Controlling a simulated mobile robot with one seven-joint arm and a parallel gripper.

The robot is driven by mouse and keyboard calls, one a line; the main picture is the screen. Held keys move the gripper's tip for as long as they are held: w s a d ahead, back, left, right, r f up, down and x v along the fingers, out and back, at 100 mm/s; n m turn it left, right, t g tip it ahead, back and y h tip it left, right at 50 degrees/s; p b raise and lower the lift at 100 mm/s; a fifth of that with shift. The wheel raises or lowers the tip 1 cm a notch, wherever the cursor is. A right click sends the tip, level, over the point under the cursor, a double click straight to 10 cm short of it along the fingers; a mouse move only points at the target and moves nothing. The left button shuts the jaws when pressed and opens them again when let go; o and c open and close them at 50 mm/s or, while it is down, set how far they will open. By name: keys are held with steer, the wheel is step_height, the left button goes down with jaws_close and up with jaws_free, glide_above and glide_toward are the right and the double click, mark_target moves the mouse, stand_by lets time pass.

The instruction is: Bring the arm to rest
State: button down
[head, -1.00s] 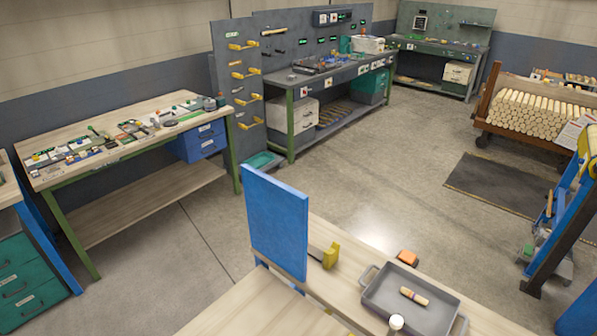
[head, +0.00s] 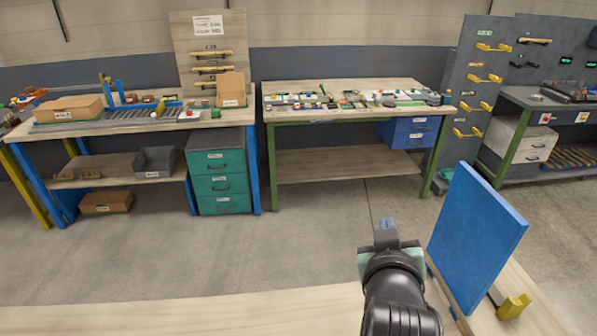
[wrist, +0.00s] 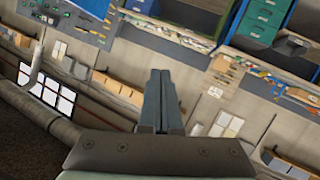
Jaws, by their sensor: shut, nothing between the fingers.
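My gripper (head: 386,236) shows in the lower middle of the head view, at the end of my dark arm. It is in the air above the near wooden bench (head: 220,310), to the left of an upright blue panel (head: 478,240). In the wrist view my gripper (wrist: 160,80) has its two fingers together with nothing between them. The wrist view is tilted and looks out over the room.
Across open floor (head: 320,235) stand a cluttered workbench (head: 345,85), a bench with green drawers (head: 216,175) and a pegboard (head: 465,90).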

steer(key=a+r+t+b, duration=0.2)
steer(key=a+r+t, duration=0.35)
steer(key=r, duration=0.75)
steer(key=s+a+r+t+y+b, duration=0.1)
steer(key=s+a+r+t+y, duration=0.1)
steer(key=s+a+r+t, duration=0.2)
steer(key=s+a+r+t+y+b, duration=0.2)
steer(key=s+a+r+t, duration=0.2)
steer(key=s+r, duration=0.6)
step_height(320, 180, up, 6)
steer(key=shift+a+r, duration=0.1)
steer(key=shift+a, duration=1.15)
